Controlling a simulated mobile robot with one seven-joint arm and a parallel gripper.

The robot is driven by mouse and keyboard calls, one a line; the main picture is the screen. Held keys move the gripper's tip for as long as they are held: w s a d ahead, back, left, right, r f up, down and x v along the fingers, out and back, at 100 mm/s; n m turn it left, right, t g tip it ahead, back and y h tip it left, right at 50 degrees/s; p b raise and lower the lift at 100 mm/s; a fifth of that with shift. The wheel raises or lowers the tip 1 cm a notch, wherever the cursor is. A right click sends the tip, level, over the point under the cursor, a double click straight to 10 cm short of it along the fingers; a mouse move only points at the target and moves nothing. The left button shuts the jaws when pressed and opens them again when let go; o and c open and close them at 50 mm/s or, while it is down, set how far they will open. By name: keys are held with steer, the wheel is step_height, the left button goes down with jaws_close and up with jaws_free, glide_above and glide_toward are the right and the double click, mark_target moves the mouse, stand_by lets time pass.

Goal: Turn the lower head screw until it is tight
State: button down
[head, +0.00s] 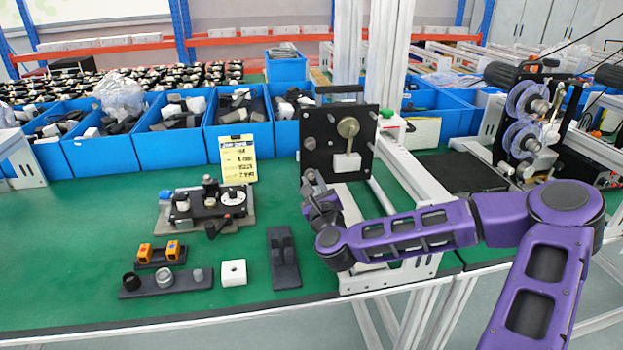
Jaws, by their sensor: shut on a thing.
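A black upright panel (328,120) with a handle on top stands on a metal frame at the right of the green bench. Its left edge carries a grey upper screw (310,143) and, near the bottom corner, the lower head screw (310,174). My gripper (312,186) reaches up to this corner from below and is shut on the lower head screw. The fingers and wrist partly hide the screw, so its seating against the panel cannot be seen. A brass round knob (348,127) and a white block (346,162) sit on the panel face.
Black holders, orange blocks (172,250) and a white block (233,272) lie in front. Blue bins (100,155) line the back. A reel machine (525,120) stands right. Green bench is bare at left.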

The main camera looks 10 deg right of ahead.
steer(key=m+b, duration=0.1)
steer(key=m, duration=0.4)
steer(key=shift+f+m, duration=0.15)
steer(key=shift+m, duration=0.15)
steer(key=m, duration=0.4)
steer(key=shift+w, duration=0.1)
steer(key=c, duration=0.8)
jaws_free()
steer(key=shift+c, duration=0.2)
steer(key=shift+r, duration=0.2)
